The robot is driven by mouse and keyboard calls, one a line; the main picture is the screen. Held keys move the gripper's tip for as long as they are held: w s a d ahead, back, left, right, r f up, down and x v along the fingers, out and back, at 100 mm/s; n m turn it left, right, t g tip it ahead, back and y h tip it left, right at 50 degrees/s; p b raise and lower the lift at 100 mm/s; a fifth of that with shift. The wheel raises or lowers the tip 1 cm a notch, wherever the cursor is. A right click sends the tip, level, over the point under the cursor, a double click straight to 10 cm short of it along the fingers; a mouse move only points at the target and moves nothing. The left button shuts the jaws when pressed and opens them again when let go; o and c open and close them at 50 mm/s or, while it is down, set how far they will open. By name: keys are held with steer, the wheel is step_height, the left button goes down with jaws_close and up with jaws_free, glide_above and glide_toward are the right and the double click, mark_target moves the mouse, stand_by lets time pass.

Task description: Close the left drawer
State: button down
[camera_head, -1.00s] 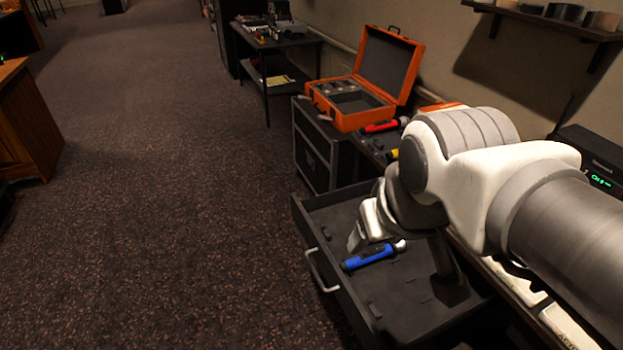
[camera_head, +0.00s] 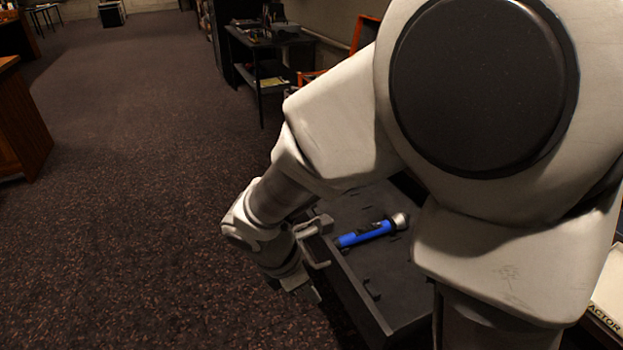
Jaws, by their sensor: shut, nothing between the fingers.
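The drawer (camera_head: 357,299) stands open, with a light bar handle (camera_head: 316,247) on its front. A blue flashlight (camera_head: 366,234) with a silver head lies on the drawer floor. My gripper (camera_head: 308,293) is outside the drawer, in front of its front panel and close to the handle. Its fingers are shut with nothing between them and point down. Whether the gripper touches the front panel or handle cannot be told. My arm hides the drawer's far end and much of its right side.
Open carpet (camera_head: 150,200) lies left of the drawer. A wooden cabinet (camera_head: 22,125) stands at the far left. A dark side table (camera_head: 265,45) stands beyond. The orange case (camera_head: 366,32) is mostly hidden behind my arm.

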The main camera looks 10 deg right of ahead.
steer(key=b, duration=0.5)
glide_toward(345, 304)
steer(key=s+a+f, duration=0.1)
steer(key=s+f, duration=0.3)
steer(key=shift+w+d+r, duration=0.15)
steer(key=shift+w+d, duration=0.1)
steer(key=shift+d, duration=0.3)
steer(key=shift+w+d+r, duration=0.15)
steer(key=shift+w+d, duration=0.05)
steer(key=shift+d, duration=0.35)
steer(key=shift+w+d+r, duration=0.15)
steer(key=shift+w+d, duration=0.1)
steer(key=shift+d, duration=0.35)
